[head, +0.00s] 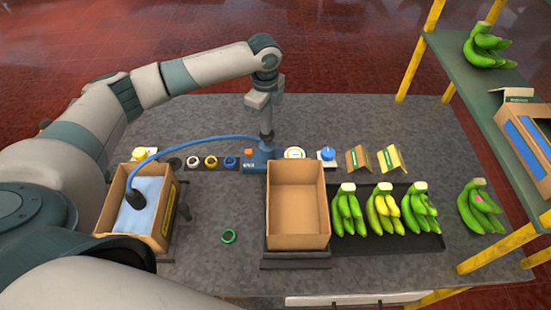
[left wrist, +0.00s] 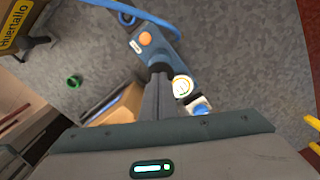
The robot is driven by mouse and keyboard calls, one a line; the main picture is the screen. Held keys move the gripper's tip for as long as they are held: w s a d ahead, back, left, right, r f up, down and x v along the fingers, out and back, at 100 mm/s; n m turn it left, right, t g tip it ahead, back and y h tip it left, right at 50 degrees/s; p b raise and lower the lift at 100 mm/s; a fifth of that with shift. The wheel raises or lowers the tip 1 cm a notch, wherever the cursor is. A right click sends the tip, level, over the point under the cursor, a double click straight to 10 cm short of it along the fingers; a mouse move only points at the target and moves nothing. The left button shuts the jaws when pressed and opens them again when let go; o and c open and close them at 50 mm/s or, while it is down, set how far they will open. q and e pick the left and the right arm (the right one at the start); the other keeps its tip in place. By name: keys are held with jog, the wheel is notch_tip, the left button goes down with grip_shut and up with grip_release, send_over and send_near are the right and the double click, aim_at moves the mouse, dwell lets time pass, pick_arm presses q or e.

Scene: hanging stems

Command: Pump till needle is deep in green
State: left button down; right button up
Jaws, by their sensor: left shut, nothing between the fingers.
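The blue pump (head: 256,160) with an orange button (head: 248,153) stands at the middle of the table; it also shows in the left wrist view (left wrist: 152,46). The round white gauge (head: 294,153) is just right of it. In the left wrist view its dial (left wrist: 182,87) shows some green and yellow, but the needle is too small to read. A blue hose (head: 190,142) runs from the pump to a black nozzle (head: 135,199) on a pale blue bag in the left carton. My left gripper (head: 267,138) is shut and empty, pointing down at the pump's black end; I cannot tell whether it touches. My right gripper is out of view.
An empty open carton (head: 298,200) stands in front of the pump. A blue knob (head: 327,153) is right of the gauge. Several banana bunches (head: 383,208) lie at the right on a dark tray. A green ring (head: 228,236) lies on clear table.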

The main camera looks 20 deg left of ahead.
pick_arm(q)
jog(key=shift+r, duration=0.75)
jog(key=shift+f, duration=0.15)
dwell(0.9)
jog(key=shift+s+f, duration=0.1)
jog(key=shift+f, duration=1.2)
jog(key=shift+r, duration=1.45)
jog(key=shift+f, duration=0.15)
